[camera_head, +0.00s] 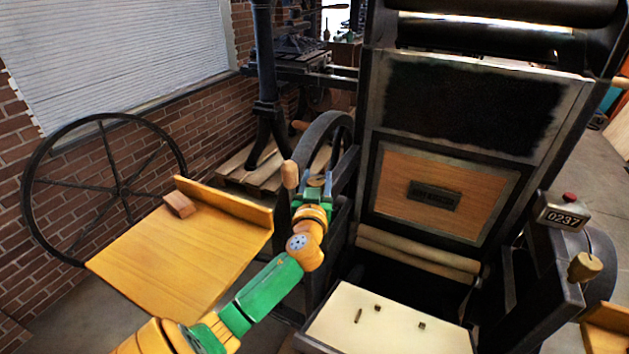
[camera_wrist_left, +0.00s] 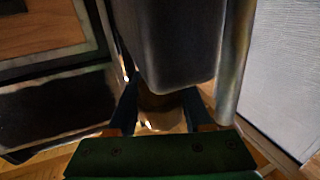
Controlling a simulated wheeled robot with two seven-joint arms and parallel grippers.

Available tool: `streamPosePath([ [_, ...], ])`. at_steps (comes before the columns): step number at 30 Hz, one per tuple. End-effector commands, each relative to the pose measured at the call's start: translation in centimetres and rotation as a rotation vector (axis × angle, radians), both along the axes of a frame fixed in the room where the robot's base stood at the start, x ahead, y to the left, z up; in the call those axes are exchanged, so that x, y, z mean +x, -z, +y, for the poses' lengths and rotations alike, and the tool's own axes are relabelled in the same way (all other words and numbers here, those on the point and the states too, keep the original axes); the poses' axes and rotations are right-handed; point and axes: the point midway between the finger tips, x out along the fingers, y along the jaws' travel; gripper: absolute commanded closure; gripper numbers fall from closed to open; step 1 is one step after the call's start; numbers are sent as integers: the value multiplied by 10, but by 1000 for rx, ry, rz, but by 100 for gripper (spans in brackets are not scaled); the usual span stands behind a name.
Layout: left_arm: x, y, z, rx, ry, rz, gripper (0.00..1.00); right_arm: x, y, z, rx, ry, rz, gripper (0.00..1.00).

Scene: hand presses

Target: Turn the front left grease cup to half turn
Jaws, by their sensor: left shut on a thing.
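My left gripper (camera_head: 316,190) reaches in from the lower left and is at the left side of the press frame, beside the dark flywheel. It is shut on the front left grease cup (camera_wrist_left: 160,122), a small brass-coloured cup seen between the two fingers in the left wrist view. A dark part of the press hides the cup's upper side there. In the head view the fingers cover most of the cup, and I cannot tell how far it is turned. My left gripper's fingers also show in the left wrist view (camera_wrist_left: 160,115). My right gripper is not in view.
A wooden handle (camera_head: 290,175) stands close left of the gripper. A wooden board (camera_head: 190,255) with a small block (camera_head: 179,204) lies to the left. The press (camera_head: 440,190) fills the right, with a counter (camera_head: 563,216) and a cream tray (camera_head: 385,335) holding small pieces.

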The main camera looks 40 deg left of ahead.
Motion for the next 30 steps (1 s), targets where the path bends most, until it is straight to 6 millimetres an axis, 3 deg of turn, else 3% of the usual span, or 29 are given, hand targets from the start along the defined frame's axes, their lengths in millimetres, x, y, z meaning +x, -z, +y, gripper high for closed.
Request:
streamPosePath([
  [12,3,-1,-5,0,203,0,100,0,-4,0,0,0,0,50],
  [30,4,0,-6,-1,240,1,100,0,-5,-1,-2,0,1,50],
])
